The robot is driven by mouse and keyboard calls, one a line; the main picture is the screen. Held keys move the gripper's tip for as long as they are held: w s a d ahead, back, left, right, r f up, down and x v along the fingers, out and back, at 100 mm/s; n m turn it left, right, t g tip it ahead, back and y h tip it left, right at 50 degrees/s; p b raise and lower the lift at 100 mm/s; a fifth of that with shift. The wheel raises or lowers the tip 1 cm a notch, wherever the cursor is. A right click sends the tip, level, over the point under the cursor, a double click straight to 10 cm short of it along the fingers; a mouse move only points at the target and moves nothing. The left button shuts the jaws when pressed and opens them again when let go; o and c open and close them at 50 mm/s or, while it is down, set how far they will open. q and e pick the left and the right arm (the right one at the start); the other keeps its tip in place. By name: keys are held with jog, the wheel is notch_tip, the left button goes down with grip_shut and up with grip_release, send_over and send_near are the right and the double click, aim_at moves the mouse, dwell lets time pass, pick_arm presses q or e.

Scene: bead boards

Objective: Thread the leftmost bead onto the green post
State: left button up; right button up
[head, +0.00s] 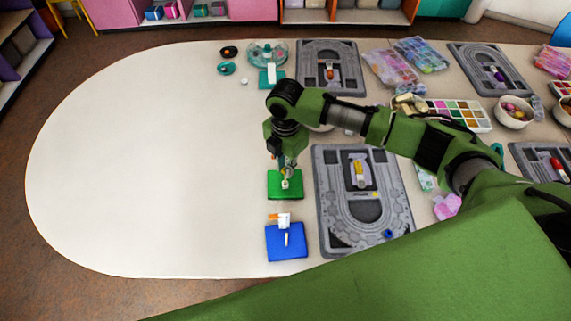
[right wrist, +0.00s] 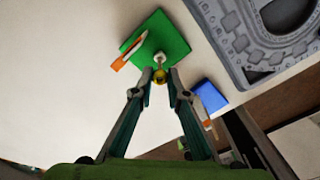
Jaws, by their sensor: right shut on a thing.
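The green base (head: 291,193) lies flat on the table, left of the middle bead board. My right gripper (head: 286,174) is over it, pointing down. The green base (right wrist: 170,35) is beyond the fingertips, with a pale post-like piece (right wrist: 159,58) just past the bead. I cannot tell whether the bead is around the post or only above it. My left gripper is not in view.
A blue base (head: 288,254) with a white upright piece stands nearer; a teal base (head: 264,82) stands farther back. The grey bead board (head: 330,205) is close on the right. More boards, boxes and bowls fill the right side. The table's left half (head: 140,160) is clear.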

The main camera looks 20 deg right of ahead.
jog(key=shift+f, duration=0.5)
jog(key=o, duration=0.8)
notch_tip(320, 180, up, 12)
dwell(0.4)
